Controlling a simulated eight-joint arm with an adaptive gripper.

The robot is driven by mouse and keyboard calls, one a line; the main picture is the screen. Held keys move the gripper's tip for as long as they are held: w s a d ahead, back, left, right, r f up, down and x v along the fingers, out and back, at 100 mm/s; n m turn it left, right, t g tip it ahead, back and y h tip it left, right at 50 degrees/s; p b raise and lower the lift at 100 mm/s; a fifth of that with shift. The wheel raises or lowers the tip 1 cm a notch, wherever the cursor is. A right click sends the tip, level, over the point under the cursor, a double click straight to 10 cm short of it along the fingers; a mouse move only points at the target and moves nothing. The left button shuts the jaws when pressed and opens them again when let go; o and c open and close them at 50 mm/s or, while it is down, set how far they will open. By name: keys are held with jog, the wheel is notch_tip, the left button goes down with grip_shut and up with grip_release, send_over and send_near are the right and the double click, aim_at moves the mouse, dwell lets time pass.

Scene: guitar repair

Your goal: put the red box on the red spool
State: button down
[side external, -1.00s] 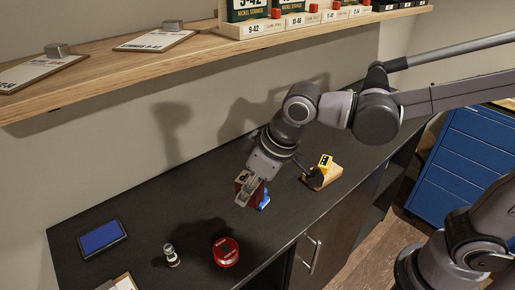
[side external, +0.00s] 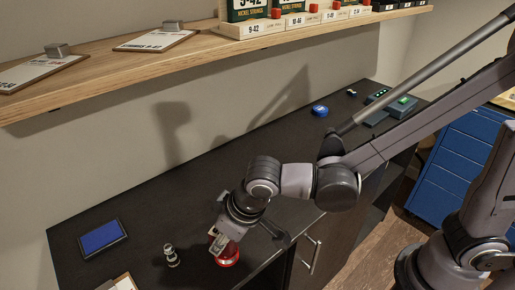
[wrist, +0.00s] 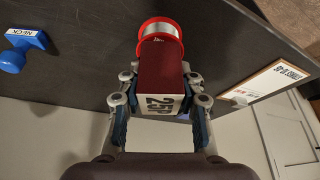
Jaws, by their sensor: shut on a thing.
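My gripper (wrist: 160,120) is shut on the red box (wrist: 160,65), a dark red block with a white "25P" label on the end facing the wrist camera. The red spool (wrist: 160,24), with a bright red rim and silvery inside, shows just beyond the box's far end in the wrist view. In the side view my gripper (side external: 216,243) is right over the red spool (side external: 229,261) and hides part of it. The box is mostly hidden there. I cannot tell whether the box touches the spool.
A blue stamp marked "NECK" (wrist: 24,48) stands left in the wrist view. A small metallic post (side external: 171,256) stands left of the spool, and a blue pad (side external: 102,237) lies farther left. A clipboard (wrist: 266,82) lies nearby. A wooden shelf (side external: 120,62) runs above the bench.

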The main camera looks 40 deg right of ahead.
jog(key=shift+f, duration=0.2)
jog(key=c, duration=0.9)
grip_release()
jog(key=v, duration=1.2)
jog(key=d+f+m+t+h, duration=0.1)
jog(key=d+m, duration=0.1)
jog(key=d, duration=1)
jog(key=d+f+m+t, duration=0.1)
jog(key=d+m+t, duration=0.1)
jog(key=d, duration=1.1)
jog(key=shift+s+f+h, duration=0.15)
jog(key=shift+f+h, duration=0.15)
jog(key=shift+h, duration=0.1)
jog(key=shift+d, duration=0.1)
